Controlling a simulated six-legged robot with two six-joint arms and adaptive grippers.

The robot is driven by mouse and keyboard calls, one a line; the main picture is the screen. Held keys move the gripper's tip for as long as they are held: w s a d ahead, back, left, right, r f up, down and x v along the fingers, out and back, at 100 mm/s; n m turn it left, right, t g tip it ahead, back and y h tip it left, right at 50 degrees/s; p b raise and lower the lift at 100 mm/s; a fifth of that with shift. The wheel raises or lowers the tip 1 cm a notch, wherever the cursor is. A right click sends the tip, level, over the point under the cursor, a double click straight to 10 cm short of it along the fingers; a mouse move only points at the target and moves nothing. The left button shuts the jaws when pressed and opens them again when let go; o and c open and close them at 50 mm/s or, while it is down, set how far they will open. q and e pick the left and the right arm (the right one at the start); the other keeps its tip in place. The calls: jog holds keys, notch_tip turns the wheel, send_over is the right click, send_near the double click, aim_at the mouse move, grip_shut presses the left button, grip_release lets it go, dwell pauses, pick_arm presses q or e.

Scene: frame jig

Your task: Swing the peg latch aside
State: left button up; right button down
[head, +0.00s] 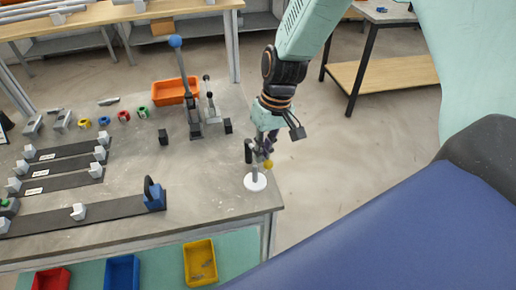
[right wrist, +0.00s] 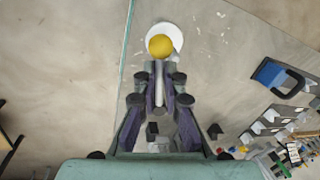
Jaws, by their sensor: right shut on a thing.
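The peg latch shows in the head view as a grey upright post (head: 254,164) on a round white base (head: 255,182), at the table's front right corner. The fingers hide part of the latch. My left gripper is not in view.
A tall blue-knobbed lever (head: 182,80) and a shorter lever clamp (head: 210,104) stand behind, by an orange bin (head: 173,92). Dark rails with grey blocks and a blue handled block (head: 154,195) lie left. Open floor is to the right.

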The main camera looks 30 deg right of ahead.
jog(key=w+d+n+g+h, duration=0.1)
jog(key=w+d+n, duration=0.4)
jog(key=n, duration=0.9)
jog(key=shift+w+d+r+n+g+h+p, duration=0.15)
jog(key=shift+w+d+n+g+h+p, duration=0.2)
jog(key=shift+g, duration=0.25)
jog(key=c, duration=1.5)
grip_release()
jog(key=shift+s, duration=0.15)
jog(key=shift+o, duration=0.3)
